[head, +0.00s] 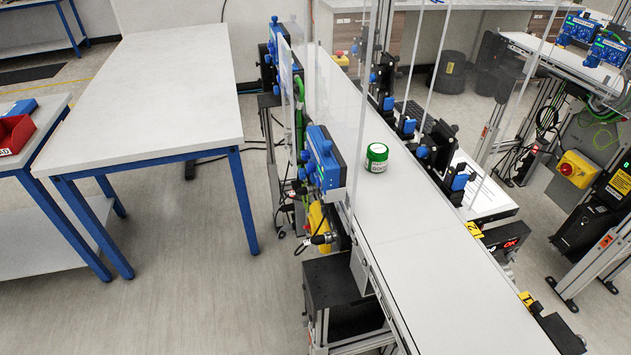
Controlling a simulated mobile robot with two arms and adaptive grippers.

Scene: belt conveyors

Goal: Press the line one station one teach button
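A long white belt conveyor (430,262) runs from the back centre to the front right. A blue sensor unit (325,160) is mounted at its left side. More small blue sensors (408,127) stand along its right side. At the right edge are a yellow tag reading 2 (474,229), a dark box with a lit red and green display (507,243), and a smaller yellow tag (527,299) nearer the front that seems to read 1. I cannot make out which part is the station one teach button. Neither gripper is in view.
A second conveyor frame with a yellow box with a red button (578,169) is at the right.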

